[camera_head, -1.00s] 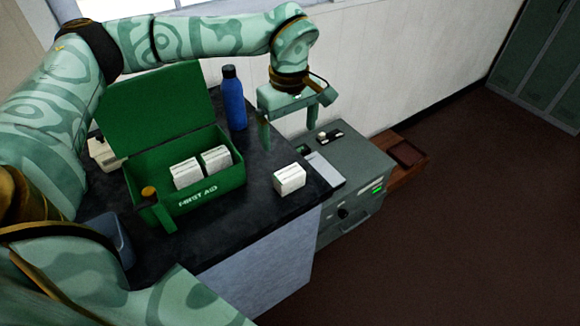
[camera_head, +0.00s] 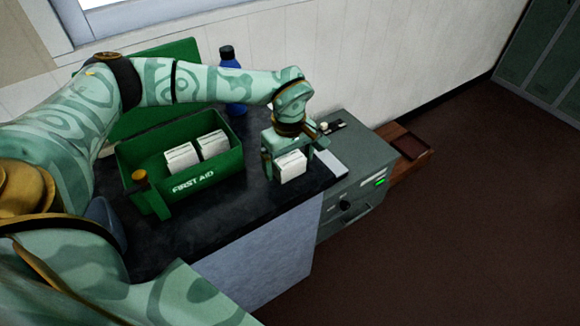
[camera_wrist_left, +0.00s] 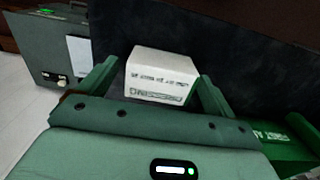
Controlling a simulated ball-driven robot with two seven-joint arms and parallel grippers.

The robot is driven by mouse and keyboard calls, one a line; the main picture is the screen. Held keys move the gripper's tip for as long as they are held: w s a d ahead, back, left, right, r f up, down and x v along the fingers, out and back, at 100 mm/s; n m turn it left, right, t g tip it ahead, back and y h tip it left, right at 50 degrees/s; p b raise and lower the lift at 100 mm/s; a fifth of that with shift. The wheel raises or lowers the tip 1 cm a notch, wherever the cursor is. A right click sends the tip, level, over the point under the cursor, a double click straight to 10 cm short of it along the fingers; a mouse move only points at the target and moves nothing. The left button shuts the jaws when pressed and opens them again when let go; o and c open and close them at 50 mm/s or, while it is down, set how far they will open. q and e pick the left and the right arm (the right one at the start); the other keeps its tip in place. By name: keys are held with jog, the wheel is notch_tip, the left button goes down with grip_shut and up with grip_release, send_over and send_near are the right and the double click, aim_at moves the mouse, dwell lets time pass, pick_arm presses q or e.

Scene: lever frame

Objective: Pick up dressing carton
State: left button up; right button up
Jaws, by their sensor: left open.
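The dressing carton (camera_head: 291,167) is a small white box on the dark counter, right of the green first aid box. It also shows in the left wrist view (camera_wrist_left: 161,77), with lettering on its side. My left gripper (camera_head: 288,170) is low over the carton, with its fingers on either side of it. In the left wrist view the open left gripper (camera_wrist_left: 150,85) has one finger on each side of the carton, with a small gap visible. My right gripper is not clearly in view.
The open green first aid box (camera_head: 198,183) holds white cartons (camera_head: 182,157). A blue bottle (camera_head: 231,84) stands behind it. A grey machine (camera_head: 359,167) stands right of the counter (camera_head: 236,217). The counter in front of the carton is narrow.

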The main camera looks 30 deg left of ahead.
pick_arm(q)
jog(key=c, duration=1.1)
jog(key=shift+o, duration=0.2)
jog(key=shift+r, duration=0.1)
